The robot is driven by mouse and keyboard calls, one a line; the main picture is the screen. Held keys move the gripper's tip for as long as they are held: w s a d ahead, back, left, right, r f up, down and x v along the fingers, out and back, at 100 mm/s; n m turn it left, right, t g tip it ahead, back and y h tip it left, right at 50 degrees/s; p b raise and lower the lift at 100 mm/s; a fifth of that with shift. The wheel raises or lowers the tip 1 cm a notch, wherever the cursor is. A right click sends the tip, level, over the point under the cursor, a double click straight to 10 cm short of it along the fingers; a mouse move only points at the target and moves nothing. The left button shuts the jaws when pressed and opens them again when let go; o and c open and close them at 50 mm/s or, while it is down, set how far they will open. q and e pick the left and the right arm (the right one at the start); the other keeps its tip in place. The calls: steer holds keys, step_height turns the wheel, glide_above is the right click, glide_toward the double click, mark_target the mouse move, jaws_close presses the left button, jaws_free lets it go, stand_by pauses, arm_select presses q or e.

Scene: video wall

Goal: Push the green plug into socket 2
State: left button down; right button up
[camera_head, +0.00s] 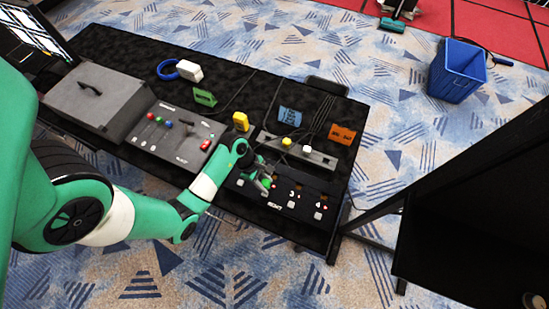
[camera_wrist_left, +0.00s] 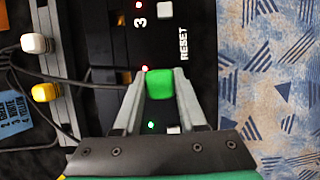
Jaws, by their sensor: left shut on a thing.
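My left gripper (camera_wrist_left: 160,92) is shut on the green plug (camera_wrist_left: 160,84), which sits between the two grey fingertips in the left wrist view. The plug is over the black socket panel (camera_wrist_left: 110,15), below the printed 3 in that view. The socket under the plug is hidden, so I cannot tell whether the plug is in it or above it. In the head view my left gripper (camera_head: 264,181) is at the left part of the same panel (camera_head: 304,211), whose 3 and 4 show. My right gripper is not in view.
A white plug (camera_head: 306,149) and a yellow plug (camera_head: 286,142) stand in a grey rail behind the panel, with black cables. A grey console (camera_head: 165,137) with knobs lies to the left. Blue (camera_head: 290,116) and orange (camera_head: 342,134) pieces lie behind. A dark frame stands right.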

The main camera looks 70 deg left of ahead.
arm_select(q)
steer(key=shift+w+f+b, duration=0.15)
steer(key=shift+f+b, duration=0.05)
steer(key=shift+b, duration=0.1)
steer(key=shift+w+a+f+b, duration=0.1)
steer(key=shift+w+a+b, duration=0.1)
steer(key=shift+b, duration=0.1)
steer(key=w+a+b, duration=0.1)
steer(key=b, duration=0.1)
steer(key=w+a+b, duration=0.1)
steer(key=a, duration=0.1)
steer(key=w+a+b, duration=0.1)
steer(key=w+b, duration=0.1)
steer(key=shift+w+a+f+b, duration=0.1)
steer(key=shift+a+f+b, duration=0.15)
steer(key=shift+f+b, duration=0.05)
steer(key=shift+d+f, duration=0.1)
steer(key=shift+f, duration=0.1)
steer(key=shift+p, duration=1.35)
steer(key=shift+f+b, duration=0.7)
steer(key=shift+f, duration=0.7)
stand_by(0.6)
jaws_free()
stand_by(0.4)
